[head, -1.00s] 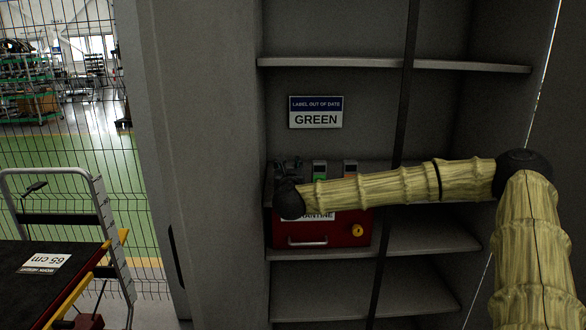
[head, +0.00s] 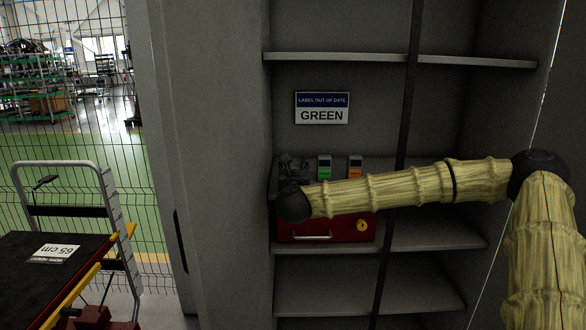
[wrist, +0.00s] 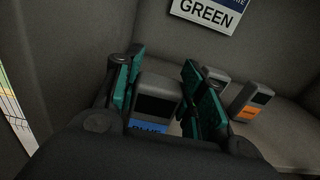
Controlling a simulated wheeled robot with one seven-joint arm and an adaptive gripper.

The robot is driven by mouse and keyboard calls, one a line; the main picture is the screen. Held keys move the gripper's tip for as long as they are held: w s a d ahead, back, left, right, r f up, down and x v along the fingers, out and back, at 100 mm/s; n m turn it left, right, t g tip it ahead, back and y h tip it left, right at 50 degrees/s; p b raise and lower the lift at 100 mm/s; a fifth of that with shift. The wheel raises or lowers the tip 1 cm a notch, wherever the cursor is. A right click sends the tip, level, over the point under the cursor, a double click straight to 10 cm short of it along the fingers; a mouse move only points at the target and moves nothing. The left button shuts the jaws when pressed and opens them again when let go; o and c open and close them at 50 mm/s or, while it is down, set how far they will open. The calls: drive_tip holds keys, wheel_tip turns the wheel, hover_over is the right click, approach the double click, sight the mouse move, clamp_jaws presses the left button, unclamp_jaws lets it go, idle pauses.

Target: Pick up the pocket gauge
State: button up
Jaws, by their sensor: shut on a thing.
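A grey pocket gauge with a dark screen and a blue label (wrist: 156,104) stands between my gripper's fingers in the wrist view. My gripper (wrist: 160,92) has teal pads on both sides of this gauge and is shut on it. In the head view my gripper (head: 292,168) is at the left end of the row of gauges, and it hides the blue gauge there. A green-marked gauge (head: 324,167) and an orange-marked gauge (head: 355,167) stand to its right. The orange gauge also shows in the wrist view (wrist: 251,101).
A red box (head: 340,232) with a handle and yellow lock is on the shelf below the gauges. A sign reading "label out of date, GREEN" (head: 322,108) is on the back wall. A shelf (head: 400,58) runs above. A cart (head: 60,250) stands at left.

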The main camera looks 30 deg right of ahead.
drive_tip(key=o, duration=1.2)
drive_tip(key=shift+o, duration=0.2)
drive_tip(key=shift+s, duration=0.1)
drive_tip(key=v, duration=1.1)
drive_tip(key=shift+s+a, duration=0.2)
drive_tip(key=shift+s, duration=0.15)
